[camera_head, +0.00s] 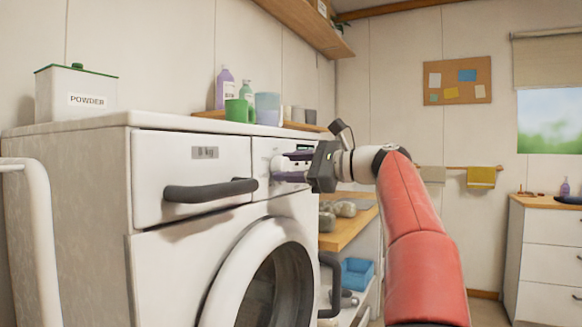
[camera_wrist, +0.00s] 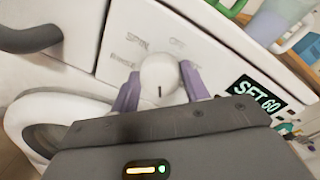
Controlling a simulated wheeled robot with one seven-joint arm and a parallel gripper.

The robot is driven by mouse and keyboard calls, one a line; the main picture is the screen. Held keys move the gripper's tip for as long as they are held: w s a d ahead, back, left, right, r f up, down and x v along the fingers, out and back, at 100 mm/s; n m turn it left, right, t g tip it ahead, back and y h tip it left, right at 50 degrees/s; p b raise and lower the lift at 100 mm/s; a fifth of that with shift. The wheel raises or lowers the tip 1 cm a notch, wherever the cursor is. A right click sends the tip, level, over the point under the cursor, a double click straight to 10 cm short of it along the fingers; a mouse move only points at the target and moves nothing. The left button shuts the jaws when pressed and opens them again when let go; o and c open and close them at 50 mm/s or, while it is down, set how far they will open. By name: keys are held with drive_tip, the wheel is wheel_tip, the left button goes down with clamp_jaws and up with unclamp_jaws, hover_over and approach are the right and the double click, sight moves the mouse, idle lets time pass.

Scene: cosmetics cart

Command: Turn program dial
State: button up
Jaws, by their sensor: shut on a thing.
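The program dial (camera_wrist: 160,72) is a round white knob on the washing machine's white control panel (camera_wrist: 118,38). A short dark mark on it points toward the bottom of the wrist view. Printed words around it read SPIN, OFF and RINSE; any wording below is hidden by my gripper. My gripper (camera_wrist: 160,84) is shut on the dial, one purple finger on each side. In the head view my gripper (camera_head: 277,169) reaches the panel from the right, and the dial is largely hidden there. A dark display (camera_wrist: 257,99) reads SET 60.
A dark drawer handle (camera_head: 210,190) sticks out left of the dial. The round washer door (camera_head: 265,275) is below. A green mug (camera_head: 240,112), bottles and cups stand above the panel. A wooden counter (camera_head: 350,232) with grey lumps is at the right.

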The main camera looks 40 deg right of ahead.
drive_tip(key=o, duration=1)
drive_tip(key=v, duration=0.7)
drive_tip(key=shift+s+d+b, duration=0.2)
drive_tip(key=shift+s+b, duration=0.1)
drive_tip(key=shift+s, duration=0.05)
